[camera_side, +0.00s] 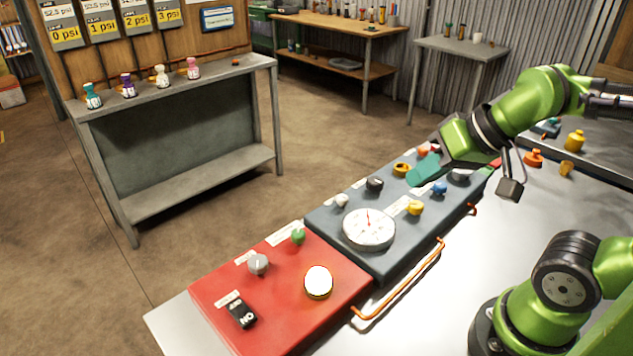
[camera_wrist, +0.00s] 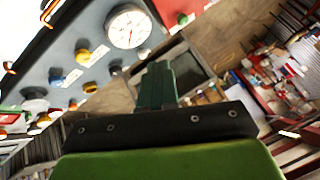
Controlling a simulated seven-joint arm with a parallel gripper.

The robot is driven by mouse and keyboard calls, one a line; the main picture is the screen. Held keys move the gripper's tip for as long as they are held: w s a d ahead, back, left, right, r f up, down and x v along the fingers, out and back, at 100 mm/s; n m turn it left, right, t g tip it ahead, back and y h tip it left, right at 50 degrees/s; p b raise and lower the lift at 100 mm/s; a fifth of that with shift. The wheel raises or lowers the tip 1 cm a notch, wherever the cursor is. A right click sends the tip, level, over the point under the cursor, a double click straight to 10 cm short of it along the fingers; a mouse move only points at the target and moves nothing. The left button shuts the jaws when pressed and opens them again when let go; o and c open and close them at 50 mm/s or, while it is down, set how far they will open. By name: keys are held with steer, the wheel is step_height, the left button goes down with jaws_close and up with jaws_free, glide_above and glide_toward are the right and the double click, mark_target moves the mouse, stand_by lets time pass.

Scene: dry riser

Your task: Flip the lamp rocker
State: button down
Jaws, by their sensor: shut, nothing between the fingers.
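The black lamp rocker (camera_side: 242,314) with white lettering sits at the front left of the red panel (camera_side: 345,297). A round lamp (camera_side: 318,281) on the same panel glows white. My gripper (camera_side: 415,175) is over the far part of the dark grey panel, well away from the rocker. Its teal fingers are together and hold nothing. They show in the wrist view (camera_wrist: 157,75), where only a corner of the red panel (camera_wrist: 176,8) is visible and I cannot see the rocker.
The red panel also has a grey knob (camera_side: 258,264) and a green knob (camera_side: 298,236). The dark grey panel (camera_side: 325,218) carries a white dial (camera_side: 369,229) and several coloured knobs. A shelf bench (camera_side: 175,90) stands beyond the floor.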

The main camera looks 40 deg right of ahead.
steer(key=n+g+y, duration=0.1)
steer(key=n+g, duration=0.6)
steer(key=n, duration=1.5)
glide_above(235, 305)
steer(key=d, duration=0.4)
step_height(235, 305, down, 4)
steer(key=shift+a+r, duration=0.1)
steer(key=shift+r, duration=0.05)
steer(key=x, duration=1.3)
steer(key=shift+s+d, duration=0.15)
steer(key=shift+d, duration=0.15)
steer(key=shift+f, duration=0.55)
